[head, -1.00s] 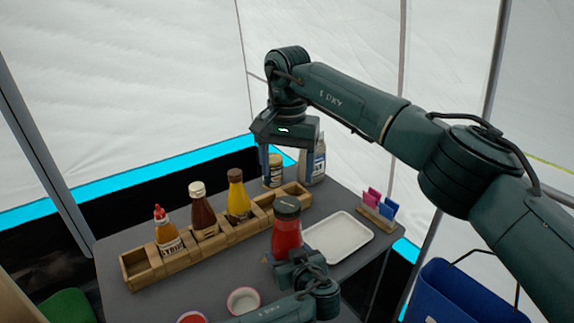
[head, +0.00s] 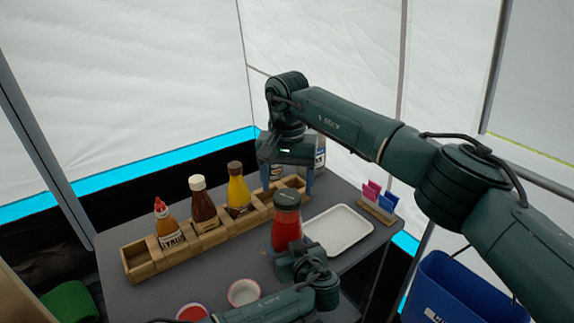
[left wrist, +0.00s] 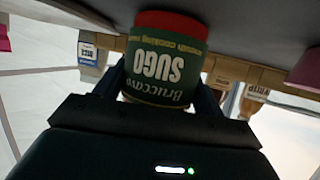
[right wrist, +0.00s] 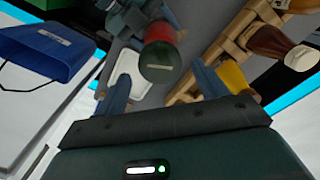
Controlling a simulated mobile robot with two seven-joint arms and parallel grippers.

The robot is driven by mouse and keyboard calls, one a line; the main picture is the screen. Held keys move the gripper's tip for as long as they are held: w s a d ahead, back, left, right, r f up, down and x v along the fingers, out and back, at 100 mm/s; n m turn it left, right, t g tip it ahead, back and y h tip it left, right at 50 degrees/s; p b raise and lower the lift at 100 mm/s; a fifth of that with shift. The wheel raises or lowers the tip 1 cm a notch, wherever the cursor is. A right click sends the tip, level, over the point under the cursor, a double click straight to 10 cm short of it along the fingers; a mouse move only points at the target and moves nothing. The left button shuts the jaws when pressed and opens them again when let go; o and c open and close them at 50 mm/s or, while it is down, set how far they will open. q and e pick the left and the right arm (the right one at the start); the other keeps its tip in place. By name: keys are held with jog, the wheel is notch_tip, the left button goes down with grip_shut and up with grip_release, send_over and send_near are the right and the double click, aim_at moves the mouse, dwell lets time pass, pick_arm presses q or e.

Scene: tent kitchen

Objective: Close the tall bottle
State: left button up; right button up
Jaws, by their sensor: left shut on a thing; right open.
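A red sauce jar (head: 287,233) labelled SUGO, with a dark green flat top, stands upright near the table's right front. My left gripper (head: 298,262) is shut on it from the front; the jar's green label (left wrist: 165,70) shows upside down between the fingers in the left wrist view. My right gripper (head: 288,178) is open and empty, behind and above the jar, pointing down. In the right wrist view the jar's dark top (right wrist: 160,73) shows between the open fingers, some way off. A grey-labelled bottle (head: 320,155) at the back is partly hidden by my right gripper.
A wooden rack (head: 140,262) holds syrup (head: 168,225), brown (head: 202,204) and yellow (head: 238,190) bottles. A white tray (head: 340,222) lies right of the jar. Red-rimmed bowls (head: 243,292) sit in front. A packet holder (head: 378,208) stands at right; a blue bin (head: 460,290) is beyond the table edge.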

jog(key=shift+f, duration=1.2)
jog(key=shift+c, duration=0.3)
